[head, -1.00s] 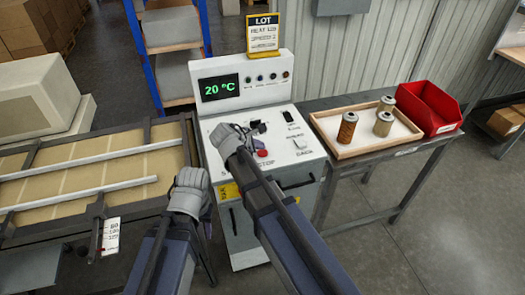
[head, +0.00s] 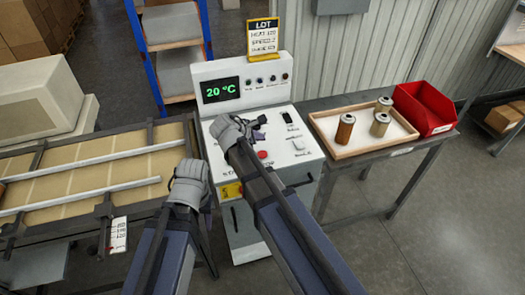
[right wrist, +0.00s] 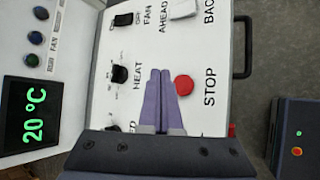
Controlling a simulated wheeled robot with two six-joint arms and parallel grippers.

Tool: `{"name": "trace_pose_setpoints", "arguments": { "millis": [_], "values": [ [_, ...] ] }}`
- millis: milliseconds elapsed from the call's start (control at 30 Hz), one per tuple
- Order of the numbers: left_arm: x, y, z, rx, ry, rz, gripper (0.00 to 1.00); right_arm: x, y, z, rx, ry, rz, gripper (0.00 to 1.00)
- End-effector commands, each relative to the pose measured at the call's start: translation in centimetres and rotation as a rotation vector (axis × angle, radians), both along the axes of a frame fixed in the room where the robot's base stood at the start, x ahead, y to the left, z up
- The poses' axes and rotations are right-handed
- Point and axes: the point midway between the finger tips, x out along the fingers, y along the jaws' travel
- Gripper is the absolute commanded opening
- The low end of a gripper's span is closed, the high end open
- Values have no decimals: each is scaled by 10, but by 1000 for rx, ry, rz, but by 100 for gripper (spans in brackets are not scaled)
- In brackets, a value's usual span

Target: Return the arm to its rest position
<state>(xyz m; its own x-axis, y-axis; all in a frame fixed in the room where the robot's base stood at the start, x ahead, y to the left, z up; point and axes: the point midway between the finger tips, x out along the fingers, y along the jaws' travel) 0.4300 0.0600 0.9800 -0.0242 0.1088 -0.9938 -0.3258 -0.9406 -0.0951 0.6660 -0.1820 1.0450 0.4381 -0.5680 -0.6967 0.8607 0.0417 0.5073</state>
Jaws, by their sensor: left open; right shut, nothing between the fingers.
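My right gripper (head: 258,125) is over the sloped control panel (head: 222,165) of the white machine. In the right wrist view its purple fingers (right wrist: 160,80) are shut together and empty, between the black HEAT knob (right wrist: 120,75) and the red STOP button (right wrist: 184,86). Whether the fingertips touch the panel cannot be told. My left gripper (head: 190,190) is lower and further left, in front of the conveyor's right end. It is open, with its fingers mostly hidden, and nothing shows in it.
The machine's display (head: 220,90) reads 20 °C. A conveyor (head: 75,170) with pale rails lies left. On the right table, a wooden tray (head: 345,155) holds three cartridges beside a red bin (head: 425,108). The floor at lower right is clear.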

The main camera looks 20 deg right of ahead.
Motion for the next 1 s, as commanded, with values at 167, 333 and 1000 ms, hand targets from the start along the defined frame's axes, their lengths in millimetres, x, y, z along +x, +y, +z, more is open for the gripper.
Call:
{"name": "trace_pose_setpoints", "arguments": {
  "millis": [167,333,1000],
  "values": [
    [0,0,-1,0,0,0,50,0,0,-1,0,0,0,0],
    [0,0,-1,0,0,0,50,0,0,-1,0,0,0,0],
    [0,0,-1,0,0,0,50,-122,60,-47,461,-34,-489,0]
  ]
}}
